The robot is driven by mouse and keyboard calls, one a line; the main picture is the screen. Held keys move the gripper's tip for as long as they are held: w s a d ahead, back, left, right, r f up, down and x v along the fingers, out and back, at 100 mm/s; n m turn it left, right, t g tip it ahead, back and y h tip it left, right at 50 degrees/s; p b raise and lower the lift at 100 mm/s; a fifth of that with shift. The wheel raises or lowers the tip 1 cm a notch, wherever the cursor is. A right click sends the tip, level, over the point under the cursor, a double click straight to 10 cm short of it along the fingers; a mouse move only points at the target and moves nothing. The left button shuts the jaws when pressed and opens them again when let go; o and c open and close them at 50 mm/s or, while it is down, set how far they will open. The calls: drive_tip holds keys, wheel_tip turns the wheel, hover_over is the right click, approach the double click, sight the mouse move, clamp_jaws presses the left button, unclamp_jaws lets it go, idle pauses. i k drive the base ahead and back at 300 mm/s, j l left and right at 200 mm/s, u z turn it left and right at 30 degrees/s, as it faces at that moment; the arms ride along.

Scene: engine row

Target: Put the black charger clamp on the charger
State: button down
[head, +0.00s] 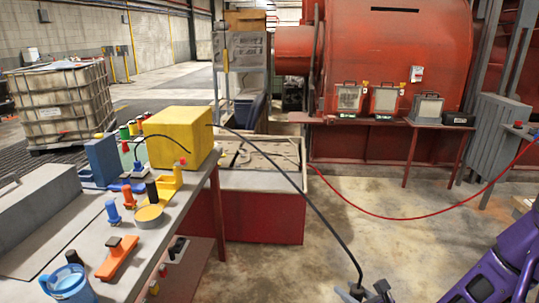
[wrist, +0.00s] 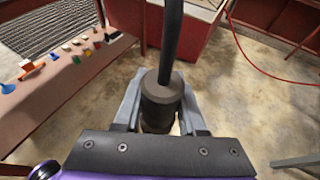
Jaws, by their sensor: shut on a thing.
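My gripper (head: 363,292) is low at the bottom right of the head view, above the concrete floor. In the wrist view its two grey fingers are closed on a dark cylindrical piece, the black clamp (wrist: 162,104). A thick black cable (head: 295,182) rises from it and runs up and left to the yellow box (head: 178,138) on the workbench, which looks like the charger. My gripper is well to the right of that box and apart from it. The clamp's lower end is partly hidden by the gripper in the wrist view.
The workbench (head: 97,240) at the left holds several tools and small coloured parts. A red-sided bin (head: 262,217) stands behind it. A red cable (head: 405,218) hangs across the right. A large red machine (head: 395,60) fills the back. The middle floor is clear.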

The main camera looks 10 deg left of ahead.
sight(164, 117)
drive_tip(key=i, duration=1.45)
drive_tip(key=i+j, duration=0.15)
drive_tip(key=i, duration=1.3)
drive_tip(key=i+z, duration=0.1)
drive_tip(key=z, duration=5.45)
